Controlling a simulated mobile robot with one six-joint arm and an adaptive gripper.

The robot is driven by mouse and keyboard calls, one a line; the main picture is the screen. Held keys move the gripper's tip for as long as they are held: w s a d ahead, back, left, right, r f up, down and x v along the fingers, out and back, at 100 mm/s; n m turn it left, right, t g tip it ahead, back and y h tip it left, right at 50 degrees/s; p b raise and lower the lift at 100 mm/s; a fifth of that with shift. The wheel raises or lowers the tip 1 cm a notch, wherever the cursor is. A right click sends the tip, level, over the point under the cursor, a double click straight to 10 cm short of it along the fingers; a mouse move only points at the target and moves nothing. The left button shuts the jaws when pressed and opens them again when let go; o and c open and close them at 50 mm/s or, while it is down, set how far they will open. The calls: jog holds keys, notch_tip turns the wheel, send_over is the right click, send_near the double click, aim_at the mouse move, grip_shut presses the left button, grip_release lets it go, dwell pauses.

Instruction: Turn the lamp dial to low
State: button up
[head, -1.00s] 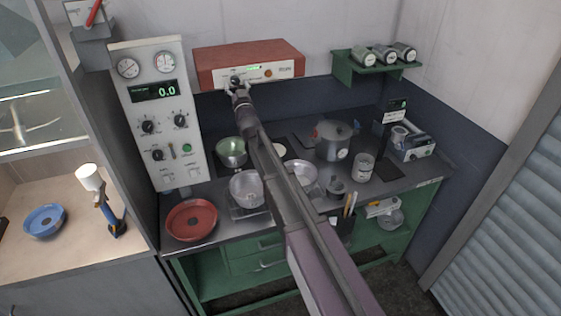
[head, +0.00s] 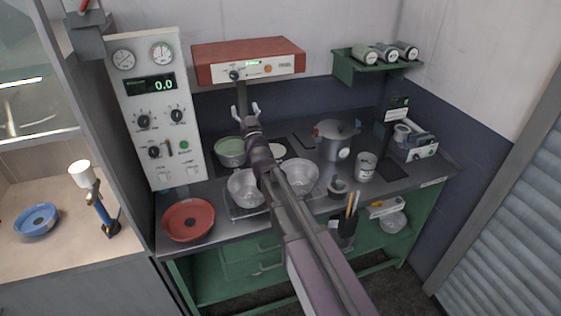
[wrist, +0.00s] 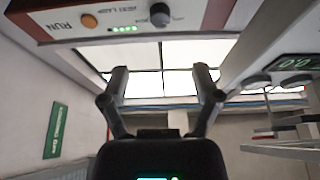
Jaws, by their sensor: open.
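The lamp is a red box (head: 240,53) with a white front panel, on the wall above the bench in the head view. Its dark round dial (head: 234,75) sits at the panel's left, beside a small green indicator (head: 252,68) and an orange button (head: 267,69). The wrist view shows the panel upside down, with the dial (wrist: 160,14) and several lit green lights (wrist: 124,29). My gripper (head: 246,108) is open and empty, below the dial and apart from it. Its fingers (wrist: 161,78) are spread in the wrist view. The dial's exact setting is too small to tell.
A control cabinet (head: 155,93) with knobs stands left of the lamp. Pans, a grey pot (head: 335,140) and a red dish (head: 188,221) stand on the bench below. A green shelf (head: 350,68) with jars hangs at right.

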jog(key=s+d+f+g+h, duration=0.2)
jog(key=d+f+g, duration=0.2)
jog(key=f, duration=0.4)
jog(key=s+d+f+m+g+h, duration=0.1)
jog(key=s+d+f+g+h, duration=0.1)
jog(key=d+f+g, duration=0.3)
jog(key=shift+s+d+f, duration=0.55)
jog(key=shift+d+f, duration=0.5)
jog(key=shift+f, duration=0.45)
jog(key=s+d+f+g, duration=0.3)
jog(key=s+d+g, duration=0.1)
jog(key=s, duration=0.4)
jog(key=s+d+f+m+g+h, duration=0.1)
jog(key=s+d+f+g, duration=0.3)
jog(key=s, duration=0.4)
jog(key=s+d+f+m+g+h, duration=0.1)
jog(key=s+d+f+g, duration=0.2)
jog(key=s, duration=0.5)
jog(key=shift+d+f+g+b, duration=0.3)
jog(key=shift+d+g, duration=0.5)
jog(key=shift+d, duration=0.05)
